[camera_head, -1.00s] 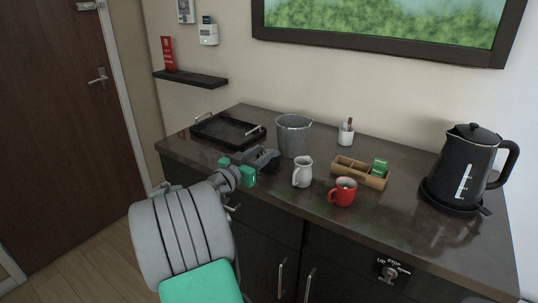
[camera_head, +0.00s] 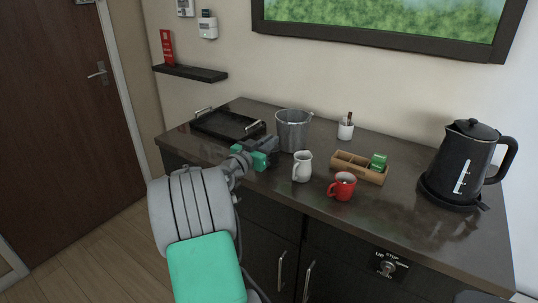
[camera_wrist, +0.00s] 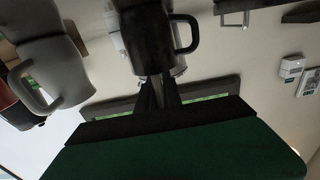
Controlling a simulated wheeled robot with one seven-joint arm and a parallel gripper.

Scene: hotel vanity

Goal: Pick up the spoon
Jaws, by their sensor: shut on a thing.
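My gripper (camera_head: 264,153) is over the left part of the counter, in front of the metal bucket (camera_head: 293,131). In the wrist view, my gripper (camera_wrist: 158,98) is shut on a narrow grey piece, which looks like the handle of the spoon (camera_wrist: 157,90). This piece runs to the rim of a dark mug (camera_wrist: 151,38). The spoon's bowl is hidden, and I cannot tell if it is inside the mug. In the head view the spoon cannot be made out.
A black tray (camera_head: 228,125) lies to the left. A black kettle (camera_head: 462,160) stands at the right.

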